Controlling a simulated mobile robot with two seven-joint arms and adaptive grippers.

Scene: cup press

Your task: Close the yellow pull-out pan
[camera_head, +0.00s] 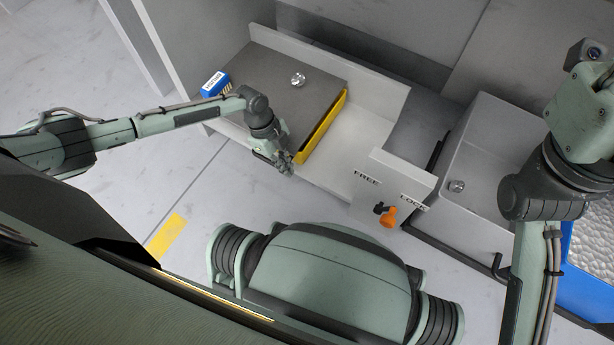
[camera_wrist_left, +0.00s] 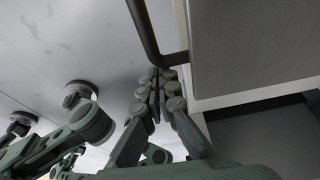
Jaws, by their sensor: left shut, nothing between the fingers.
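The yellow pull-out pan (camera_head: 322,127) shows as a yellow wall along the right side of a grey plate (camera_head: 255,85) in the head view. White floor of the bay lies open to its right. My left gripper (camera_head: 284,168) is at the near end of the yellow wall, its fingers shut and empty. Whether it touches the pan cannot be told. In the left wrist view, the closed fingertips (camera_wrist_left: 160,78) are at the bend of a dark bar (camera_wrist_left: 146,32), beside a grey panel (camera_wrist_left: 250,45). My right arm is at the right; its fingers do not show.
A small metal cup (camera_head: 298,79) stands on the grey plate, and a blue labelled box (camera_head: 215,84) is at its left. A white bin (camera_head: 495,160) holds another metal piece (camera_head: 456,186).

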